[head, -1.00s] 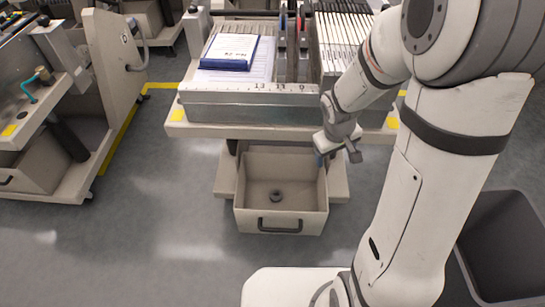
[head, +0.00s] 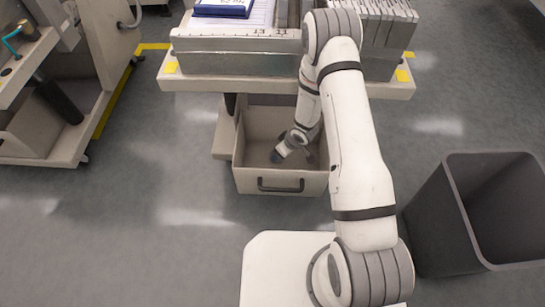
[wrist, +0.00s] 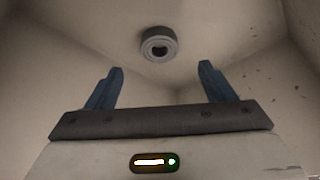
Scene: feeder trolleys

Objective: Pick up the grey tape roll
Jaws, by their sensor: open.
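The grey tape roll (wrist: 161,45) shows in the wrist view, lying on the floor of the open beige drawer (head: 265,181), with its dark hole visible. My gripper (wrist: 161,68) is open, its two blue fingers apart and nothing between them. The roll appears beyond the fingertips, roughly centred between them, with a gap I cannot measure. In the head view my gripper (head: 278,156) reaches down inside the drawer, and the roll is hidden there by my gripper and wrist.
The drawer walls surround my gripper closely. Above the drawer is the trolley shelf (head: 185,83) with a metal tray (head: 235,62) of papers and folders. A dark bin (head: 440,215) stands at the right. Another trolley (head: 45,135) stands at the left.

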